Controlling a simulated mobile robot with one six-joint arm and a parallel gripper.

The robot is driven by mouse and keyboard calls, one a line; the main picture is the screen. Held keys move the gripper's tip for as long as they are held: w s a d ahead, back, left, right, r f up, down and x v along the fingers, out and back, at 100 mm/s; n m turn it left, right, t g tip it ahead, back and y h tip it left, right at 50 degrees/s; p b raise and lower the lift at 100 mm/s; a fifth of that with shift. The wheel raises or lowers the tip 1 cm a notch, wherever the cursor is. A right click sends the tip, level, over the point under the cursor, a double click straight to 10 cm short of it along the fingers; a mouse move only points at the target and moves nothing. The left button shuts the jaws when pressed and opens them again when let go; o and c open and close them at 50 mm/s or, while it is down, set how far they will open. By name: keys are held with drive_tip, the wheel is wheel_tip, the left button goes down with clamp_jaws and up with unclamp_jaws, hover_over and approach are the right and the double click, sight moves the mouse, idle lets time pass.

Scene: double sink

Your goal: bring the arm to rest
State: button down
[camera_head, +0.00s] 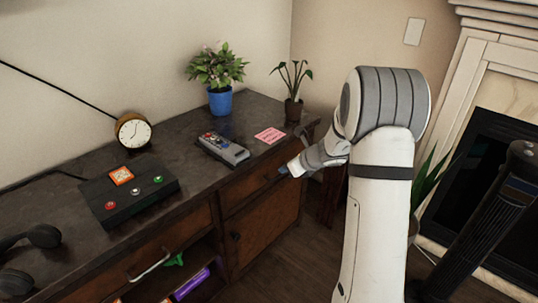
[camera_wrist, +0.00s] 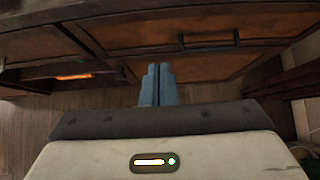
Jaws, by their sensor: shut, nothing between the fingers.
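My gripper (camera_head: 284,170) is in front of the dark wooden cabinet (camera_head: 262,228), near its upper right drawer. In the wrist view my gripper (camera_wrist: 156,76) shows two blue fingers side by side, closed together with nothing held. Ahead of the fingers is the cabinet front with a dark handle (camera_wrist: 208,42). My white and grey arm stands at the right in the head view, bent toward the cabinet. I cannot tell whether the fingertips touch the cabinet.
On the cabinet top are a blue-potted plant (camera_head: 220,98), a small plant (camera_head: 293,106), a pink note (camera_head: 270,135), a grey device (camera_head: 223,149), a clock (camera_head: 133,130), a button box (camera_head: 128,192) and headphones (camera_head: 30,240). A lower compartment holds a purple object (camera_head: 192,284). A fireplace (camera_head: 497,165) is right.

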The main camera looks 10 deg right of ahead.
drive_tip(key=s+a+r+n+g+p, duration=0.2)
drive_tip(key=s+a+r+n+p, duration=0.15)
drive_tip(key=s+r+n, duration=0.4)
drive_tip(key=s+a+r+n+g+p, duration=0.2)
drive_tip(key=s+a+r+n+p, duration=0.15)
drive_tip(key=s+r+n, duration=0.4)
drive_tip(key=s+d+r+n+h+p, duration=0.1)
drive_tip(key=s+r+n+h+p, duration=0.1)
drive_tip(key=s, duration=0.4)
drive_tip(key=s+d+r+n+h+p, duration=0.1)
drive_tip(key=s+r+n+p, duration=0.1)
drive_tip(key=s+r+n, duration=0.2)
drive_tip(key=s+d+r+n+g+h+p, duration=0.1)
drive_tip(key=s+r+n+h+p, duration=0.1)
drive_tip(key=s+n, duration=0.5)
drive_tip(key=s+r, duration=0.1)
drive_tip(key=s, duration=0.2)
drive_tip(key=shift+n+h, duration=0.3)
